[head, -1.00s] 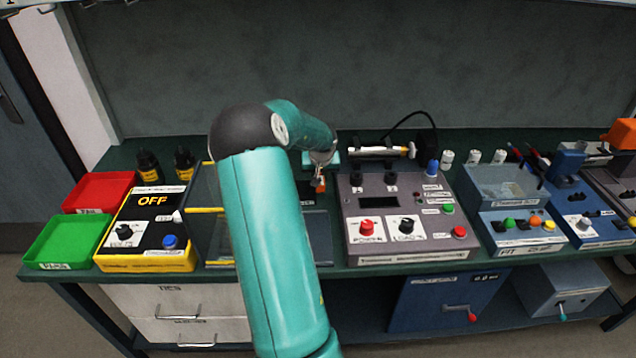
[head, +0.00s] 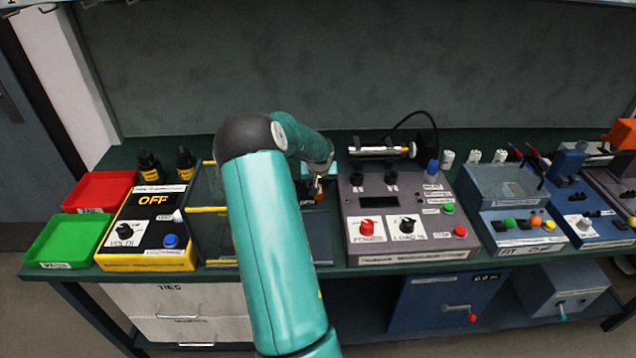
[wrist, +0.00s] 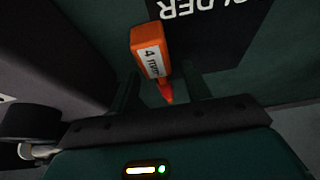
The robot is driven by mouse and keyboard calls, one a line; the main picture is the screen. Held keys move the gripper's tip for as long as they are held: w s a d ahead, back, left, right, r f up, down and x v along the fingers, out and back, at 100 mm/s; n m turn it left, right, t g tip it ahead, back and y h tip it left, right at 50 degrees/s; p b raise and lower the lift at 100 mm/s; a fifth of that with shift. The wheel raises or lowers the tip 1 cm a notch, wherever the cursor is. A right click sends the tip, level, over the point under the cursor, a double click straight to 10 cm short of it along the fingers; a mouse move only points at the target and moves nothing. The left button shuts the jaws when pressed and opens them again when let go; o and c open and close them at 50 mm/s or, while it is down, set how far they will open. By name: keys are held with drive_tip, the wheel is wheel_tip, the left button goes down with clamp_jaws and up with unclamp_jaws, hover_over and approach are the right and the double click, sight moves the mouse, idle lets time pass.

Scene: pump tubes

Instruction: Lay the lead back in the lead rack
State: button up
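The lead shows in the wrist view as an orange block (wrist: 150,52) with a white label and a pointed red tip. My gripper (wrist: 160,80) has one finger on each side of it, and the lead lies between the fingertips. The contact on the right side is hard to see. In the head view the small orange lead (head: 318,188) hangs just below my gripper (head: 318,173), behind the yellow-edged clear box. I cannot make out the lead rack; a dark plate (wrist: 205,25) with upside-down white lettering ending in "OLDER" lies beyond the lead in the wrist view.
A grey control box (head: 400,215) with knobs stands right of my gripper, with a metal cylinder (head: 380,151) behind it. A yellow and black unit (head: 150,228) reads OFF at the left. Green (head: 65,240) and red (head: 98,190) trays are at the far left.

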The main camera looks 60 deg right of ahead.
drive_tip(key=v, duration=1.2)
drive_tip(key=shift+s+r, duration=0.15)
idle(0.4)
